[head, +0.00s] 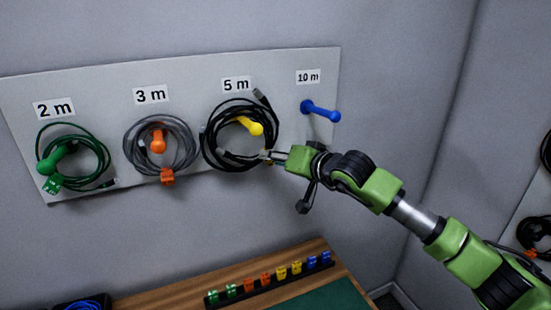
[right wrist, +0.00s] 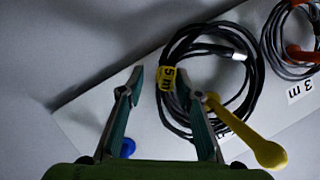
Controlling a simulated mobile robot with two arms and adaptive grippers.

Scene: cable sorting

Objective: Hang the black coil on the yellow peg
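The black coil (head: 208,145) is on the wall board under the 5 m label, around the yellow peg (head: 253,128). In the right wrist view the yellow peg (right wrist: 247,138) passes through the loop of the black coil (right wrist: 172,112) and its knob sticks out in front. A yellow 5 m tag (right wrist: 167,78) is on the coil. My right gripper (head: 268,156) is at the coil's lower right edge. In the right wrist view its fingers (right wrist: 155,80) are apart, with the tag close to the right-hand finger; I cannot tell whether they touch. My left gripper is out of view.
A green coil (head: 106,163) hangs on the green peg and a grey coil (head: 130,150) on the orange peg. The blue peg (head: 320,111) is bare. Below, a wooden bench (head: 180,293) holds a rack of coloured clips (head: 262,279). More coils hang at the far right.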

